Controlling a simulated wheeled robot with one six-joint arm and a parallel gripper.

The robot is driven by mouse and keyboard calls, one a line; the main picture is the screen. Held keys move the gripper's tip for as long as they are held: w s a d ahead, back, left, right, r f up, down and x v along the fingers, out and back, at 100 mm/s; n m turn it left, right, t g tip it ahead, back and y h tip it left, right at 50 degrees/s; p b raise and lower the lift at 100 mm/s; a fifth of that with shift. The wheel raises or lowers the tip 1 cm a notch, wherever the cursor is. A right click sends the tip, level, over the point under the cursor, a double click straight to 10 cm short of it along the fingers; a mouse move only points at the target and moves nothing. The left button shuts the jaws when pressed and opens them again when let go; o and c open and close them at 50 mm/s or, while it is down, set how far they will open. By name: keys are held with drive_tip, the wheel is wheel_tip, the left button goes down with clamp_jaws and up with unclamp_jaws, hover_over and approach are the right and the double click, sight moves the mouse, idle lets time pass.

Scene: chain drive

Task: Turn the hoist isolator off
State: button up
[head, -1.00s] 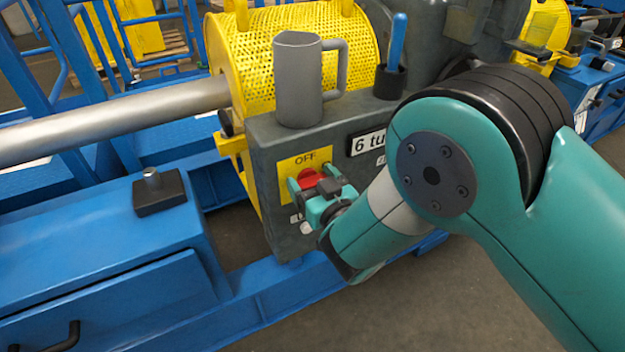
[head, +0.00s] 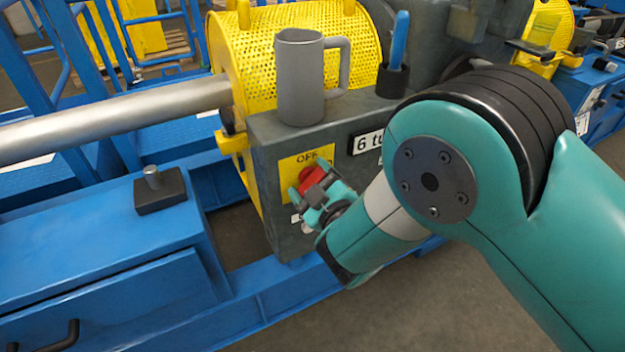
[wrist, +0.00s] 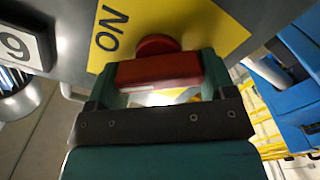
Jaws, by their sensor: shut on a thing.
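The hoist isolator is a red rotary handle (head: 308,176) on a yellow plate (head: 289,167) fixed to a dark grey housing. The plate reads OFF at its top in the head view, and ON shows on it in the wrist view. My gripper (head: 319,190) is at the handle, tilted in the head view. In the wrist view my gripper (wrist: 160,76) is shut on the red handle (wrist: 158,70), with one finger at each end of its bar. The lower part of the plate is partly hidden behind my gripper in the head view.
A grey mug (head: 300,85) and a black holder with a blue-handled tool (head: 400,40) stand on the housing. A yellow mesh guard (head: 245,55) and a steel shaft (head: 120,115) lie behind and left. Blue frame beams (head: 270,310) run below.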

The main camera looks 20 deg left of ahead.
drive_tip(key=n, duration=0.2)
drive_tip(key=n+p, duration=0.1)
drive_tip(key=n, duration=0.2)
drive_tip(key=shift+s+a+f+n, duration=0.1)
drive_tip(key=shift+s+n, duration=0.05)
drive_tip(key=shift+n, duration=0.15)
drive_tip(key=shift+f+n+p, duration=0.2)
drive_tip(key=shift+n+p, duration=0.45)
drive_tip(key=shift+n, duration=1.45)
drive_tip(key=o, duration=0.9)
